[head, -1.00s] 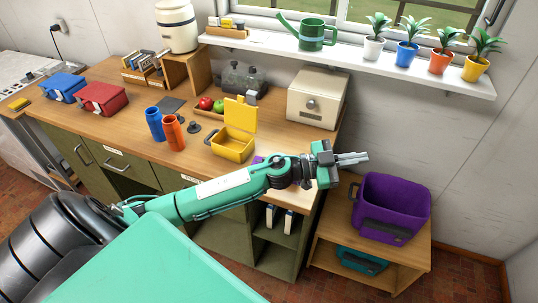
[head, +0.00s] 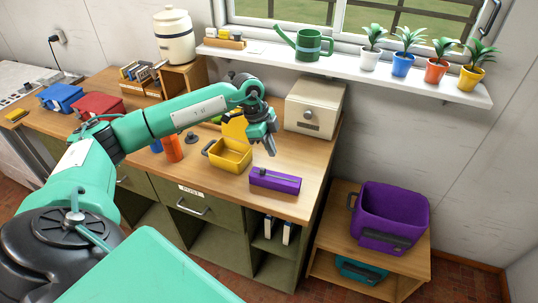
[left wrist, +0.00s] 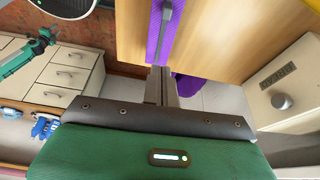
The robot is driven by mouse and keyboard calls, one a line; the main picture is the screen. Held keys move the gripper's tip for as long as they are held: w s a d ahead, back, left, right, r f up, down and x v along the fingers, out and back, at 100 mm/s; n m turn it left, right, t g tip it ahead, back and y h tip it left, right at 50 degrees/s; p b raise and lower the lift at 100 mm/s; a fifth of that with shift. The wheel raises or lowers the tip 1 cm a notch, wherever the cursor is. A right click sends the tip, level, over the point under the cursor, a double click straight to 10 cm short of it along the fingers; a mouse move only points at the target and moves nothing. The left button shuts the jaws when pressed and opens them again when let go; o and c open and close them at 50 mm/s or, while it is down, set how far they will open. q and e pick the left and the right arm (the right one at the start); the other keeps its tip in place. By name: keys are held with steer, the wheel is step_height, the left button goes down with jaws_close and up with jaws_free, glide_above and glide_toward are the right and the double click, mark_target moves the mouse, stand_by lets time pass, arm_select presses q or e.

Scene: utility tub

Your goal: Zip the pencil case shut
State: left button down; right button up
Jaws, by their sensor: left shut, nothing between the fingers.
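The purple pencil case (head: 275,180) lies long and narrow near the worktop's front edge, with a grey strip along its top. In the left wrist view the case (left wrist: 154,35) runs up from the middle, with the grey strip along it. My left gripper (head: 271,148) is shut and empty, pointing down above and behind the case, apart from it. Its fingers (left wrist: 160,85) show in the wrist view just below the near end of the case. A small teal arm, apparently my right, shows at the left there; its gripper (left wrist: 46,36) is too small to read.
An open yellow box (head: 231,155) stands left of the case, close to my left arm. A cream box with a knob (head: 313,106) stands behind. An orange bottle (head: 172,148) is further left. A purple tub (head: 390,218) sits on a low shelf to the right.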

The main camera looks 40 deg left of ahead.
mark_target(258, 172)
arm_select(q)
steer(key=p+x, duration=0.3)
steer(key=x, duration=0.5)
steer(key=shift+d+f, duration=0.2)
steer(key=shift+d, duration=0.05)
steer(key=a+p, duration=0.1)
steer(key=s+a, duration=0.1)
steer(key=a, duration=0.1)
steer(key=shift+f+p, duration=0.1)
steer(key=shift+p, duration=0.3)
steer(key=shift+s+a+f, duration=0.1)
steer(key=shift+s+a, duration=0.05)
steer(key=shift+a, duration=0.3)
steer(key=shift+a, duration=0.3)
steer(key=shift+s+a, duration=0.2)
steer(key=shift+a, duration=0.4)
steer(key=shift+s+a, duration=0.2)
steer(key=shift+a, duration=0.4)
